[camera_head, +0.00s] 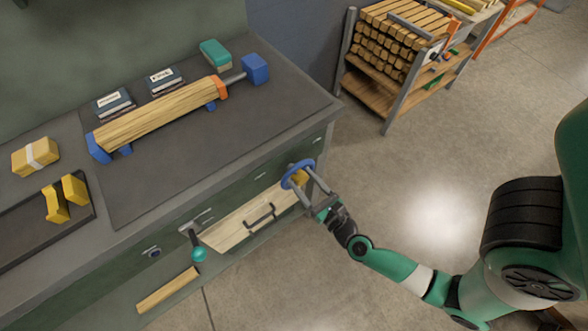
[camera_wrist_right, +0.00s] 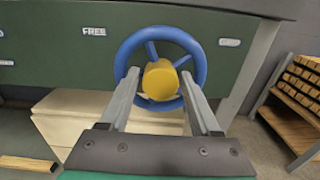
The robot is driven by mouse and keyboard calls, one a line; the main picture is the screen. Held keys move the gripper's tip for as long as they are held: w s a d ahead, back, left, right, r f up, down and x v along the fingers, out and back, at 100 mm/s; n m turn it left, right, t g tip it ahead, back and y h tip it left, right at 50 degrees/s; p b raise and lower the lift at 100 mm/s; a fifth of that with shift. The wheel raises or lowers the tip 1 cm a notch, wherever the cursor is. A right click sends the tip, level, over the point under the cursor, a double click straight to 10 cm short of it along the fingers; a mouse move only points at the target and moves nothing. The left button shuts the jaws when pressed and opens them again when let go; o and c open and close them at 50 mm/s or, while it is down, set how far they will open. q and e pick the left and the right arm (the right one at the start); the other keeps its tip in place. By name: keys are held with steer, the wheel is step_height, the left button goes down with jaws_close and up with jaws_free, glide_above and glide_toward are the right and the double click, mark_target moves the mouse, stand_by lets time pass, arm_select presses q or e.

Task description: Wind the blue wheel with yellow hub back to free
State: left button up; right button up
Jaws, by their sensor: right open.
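The blue wheel (camera_head: 287,178) with its yellow hub (camera_head: 300,177) is on the front of the green bench, near its right end. In the right wrist view the blue wheel (camera_wrist_right: 201,66) faces me, with the yellow hub (camera_wrist_right: 160,80) at its middle. A label reading FREE (camera_wrist_right: 93,31) is on the panel left of the wheel. My right gripper (camera_head: 306,180) is open, with its fingers at the wheel, one on each side of the hub. In the wrist view the right gripper (camera_wrist_right: 160,100) straddles the hub; I cannot tell whether it touches. My left gripper is not in view.
A teal-knobbed lever (camera_head: 198,254) is further left. A clamped wooden piece (camera_head: 160,115) lies on the bench top. A rack of wood (camera_head: 390,55) stands behind; the floor at right is clear.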

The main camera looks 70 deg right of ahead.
steer(key=shift+w+d, duration=0.3)
steer(key=shift+w, duration=0.1)
steer(key=shift+s, duration=0.1)
steer(key=shift+a, duration=0.1)
steer(key=shift+c, duration=0.7)
jaws_close()
